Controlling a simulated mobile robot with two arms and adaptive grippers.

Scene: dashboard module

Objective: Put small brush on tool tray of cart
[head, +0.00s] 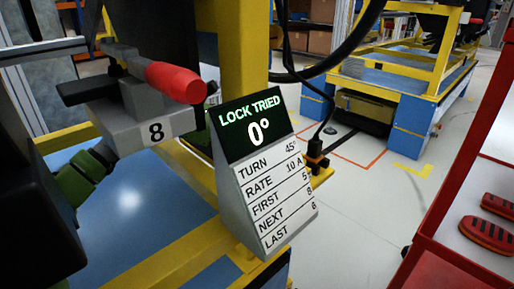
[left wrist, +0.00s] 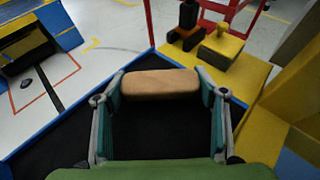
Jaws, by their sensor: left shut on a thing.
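In the left wrist view my left gripper (left wrist: 160,90) has its two teal-padded fingers closed on a tan, wood-coloured block (left wrist: 160,84), which looks like the small brush. The block lies crosswise between the fingertips; its bristles cannot be made out. A dark surface shows below it. In the head view I cannot pick out the left fingers or the brush for sure. A red cart (head: 443,215) stands at the right edge of the head view, only partly in frame; I cannot tell which part is its tool tray. My right gripper is not in view.
A grey sign (head: 268,190) reading "LOCK TRIED 0°" stands at the middle, beside a yellow post (head: 240,60). A red-handled unit (head: 150,125) marked 8 is at the left. Red and black pieces (head: 487,234) lie on the cart's pale shelf. Open floor (head: 370,215) lies between.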

